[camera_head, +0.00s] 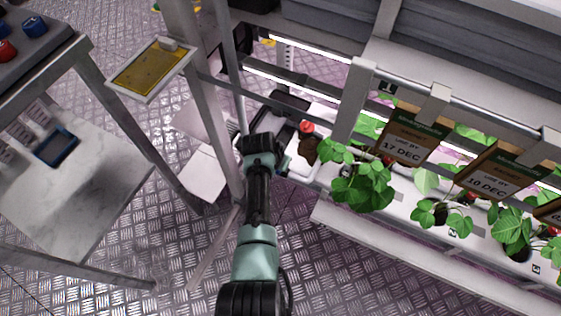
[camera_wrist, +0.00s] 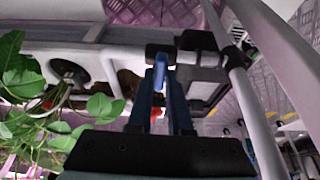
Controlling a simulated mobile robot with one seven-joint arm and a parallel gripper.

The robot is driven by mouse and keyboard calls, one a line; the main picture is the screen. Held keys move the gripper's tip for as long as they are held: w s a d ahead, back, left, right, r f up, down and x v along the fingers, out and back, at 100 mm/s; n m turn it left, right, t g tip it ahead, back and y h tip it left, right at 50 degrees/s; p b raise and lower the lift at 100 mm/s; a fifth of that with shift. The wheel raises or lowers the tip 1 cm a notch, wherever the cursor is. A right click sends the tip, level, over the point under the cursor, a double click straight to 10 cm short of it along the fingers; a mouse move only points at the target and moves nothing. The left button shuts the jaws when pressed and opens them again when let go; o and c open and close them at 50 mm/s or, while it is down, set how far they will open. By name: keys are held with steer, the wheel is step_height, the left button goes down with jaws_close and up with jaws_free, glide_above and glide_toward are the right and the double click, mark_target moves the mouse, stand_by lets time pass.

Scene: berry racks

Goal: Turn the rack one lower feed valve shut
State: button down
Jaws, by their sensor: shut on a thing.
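In the wrist view, my gripper (camera_wrist: 161,88) has its two dark fingers closed around a small blue valve handle (camera_wrist: 160,60). In the head view, my gripper (camera_head: 262,145) reaches in at the left end of the rack, low down beside an upright post. There the arm hides the valve.
Leafy berry plants (camera_head: 360,185) grow in the white trough right of my gripper, close by. A red object (camera_head: 306,127) shows behind it. A metal upright (camera_head: 205,100) carrying a yellow card (camera_head: 148,70) stands to the left. A bench (camera_head: 75,190) stands further left.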

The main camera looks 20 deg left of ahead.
steer(key=c, duration=0.8)
jaws_free()
steer(key=shift+c, duration=0.2)
steer(key=p+v, duration=0.6)
steer(key=v, duration=0.7)
steer(key=shift+p, duration=0.3)
